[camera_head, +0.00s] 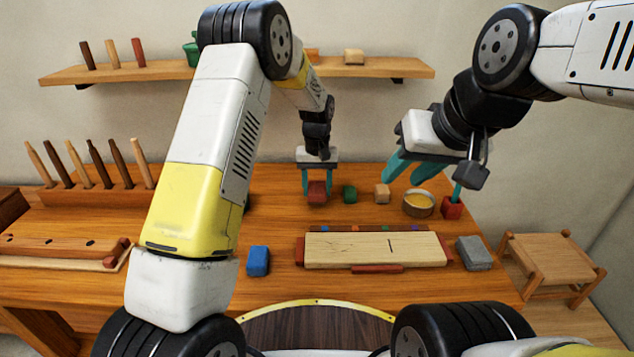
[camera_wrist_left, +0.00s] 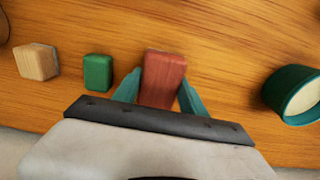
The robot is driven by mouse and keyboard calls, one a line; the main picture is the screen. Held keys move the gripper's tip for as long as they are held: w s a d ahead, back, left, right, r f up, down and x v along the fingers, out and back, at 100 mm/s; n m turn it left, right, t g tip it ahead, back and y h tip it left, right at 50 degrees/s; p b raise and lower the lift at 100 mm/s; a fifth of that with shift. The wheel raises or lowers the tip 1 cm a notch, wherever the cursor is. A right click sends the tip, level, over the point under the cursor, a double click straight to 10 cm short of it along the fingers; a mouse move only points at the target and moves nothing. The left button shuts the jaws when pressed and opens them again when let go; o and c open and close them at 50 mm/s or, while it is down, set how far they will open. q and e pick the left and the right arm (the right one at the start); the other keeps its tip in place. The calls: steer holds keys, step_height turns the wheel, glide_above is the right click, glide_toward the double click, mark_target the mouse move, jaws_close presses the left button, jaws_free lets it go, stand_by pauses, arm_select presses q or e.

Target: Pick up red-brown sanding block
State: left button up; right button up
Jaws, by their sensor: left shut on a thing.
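A green block (camera_head: 350,194), a pale wood block (camera_head: 382,193), a bowl (camera_head: 418,204) and a red block (camera_head: 452,207) stand to the right. A board (camera_head: 375,249), blue block (camera_head: 258,261) and grey block (camera_head: 474,253) are nearer. A teal cup (camera_wrist_left: 293,95) shows in the left wrist view.

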arm_select(q)
steer(key=s+a+r, duration=0.1)
steer(key=s, duration=0.4)
steer(key=s+a, duration=0.1)
steer(key=s, duration=0.4)
steer(key=s+a+r, duration=0.1)
steer(key=s+a, duration=0.1)
steer(key=s, duration=0.3)
steer(key=shift+s+r, duration=0.25)
steer(key=shift+r, duration=0.05)
steer(key=o, duration=0.7)
steer(key=c, duration=0.5)
